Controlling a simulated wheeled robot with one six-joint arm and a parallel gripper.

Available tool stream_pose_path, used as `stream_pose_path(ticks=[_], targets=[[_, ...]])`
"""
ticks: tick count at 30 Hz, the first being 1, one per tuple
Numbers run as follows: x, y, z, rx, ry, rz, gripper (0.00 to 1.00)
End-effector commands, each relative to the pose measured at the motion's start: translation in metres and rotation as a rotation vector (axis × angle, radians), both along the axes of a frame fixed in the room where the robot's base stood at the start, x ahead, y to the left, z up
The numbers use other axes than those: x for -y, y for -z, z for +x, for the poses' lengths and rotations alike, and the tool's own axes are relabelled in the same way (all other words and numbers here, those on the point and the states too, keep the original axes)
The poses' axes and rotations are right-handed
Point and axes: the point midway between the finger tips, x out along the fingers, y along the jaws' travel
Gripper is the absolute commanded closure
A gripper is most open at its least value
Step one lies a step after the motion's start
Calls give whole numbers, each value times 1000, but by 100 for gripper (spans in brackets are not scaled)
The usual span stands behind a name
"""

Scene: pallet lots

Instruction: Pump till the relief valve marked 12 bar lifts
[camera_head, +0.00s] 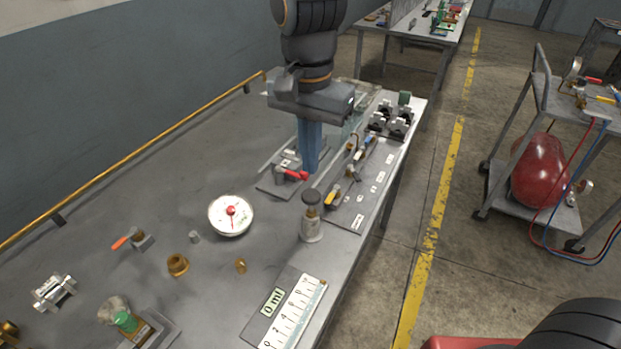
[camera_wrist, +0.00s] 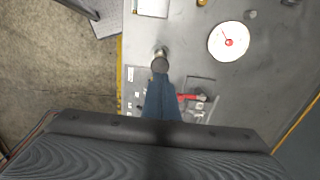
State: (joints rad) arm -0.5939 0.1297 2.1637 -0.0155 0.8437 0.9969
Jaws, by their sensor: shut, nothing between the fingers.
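My gripper (camera_head: 311,168) has its blue fingers pressed together, pointing down with nothing between them. It also shows in the wrist view (camera_wrist: 162,82). Its tips are over the workbench, beside a red-handled valve (camera_head: 290,175) and behind a metal cylinder with a dark knob (camera_head: 312,222), which looks like the hand pump. In the wrist view the knob (camera_wrist: 160,63) lies just beyond the fingertips; contact cannot be told. A round white gauge (camera_head: 231,216) with a red centre lies to the left. Small valves (camera_head: 334,194) stand on a labelled plate (camera_head: 350,213). The labels are too small to read, so the 12 bar valve cannot be picked out.
Brass fittings (camera_head: 178,265), an orange-handled part (camera_head: 130,240) and a scale plate reading 0 ml (camera_head: 283,310) are on the bench (camera_head: 120,195). A yellow rail (camera_head: 130,165) runs along the wall. A trolley (camera_head: 545,90) with a red tank (camera_head: 541,170) stands right, across free floor.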

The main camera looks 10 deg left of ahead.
Motion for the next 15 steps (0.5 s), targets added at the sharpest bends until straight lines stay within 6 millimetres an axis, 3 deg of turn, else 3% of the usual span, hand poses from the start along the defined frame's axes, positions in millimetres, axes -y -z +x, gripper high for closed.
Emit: stream_pose_path(ticks=[7, 15], targets=[[1, 43, -1, -3, 0, -2, 100], [1, 63, 0, 0, 0, 0, 100]])
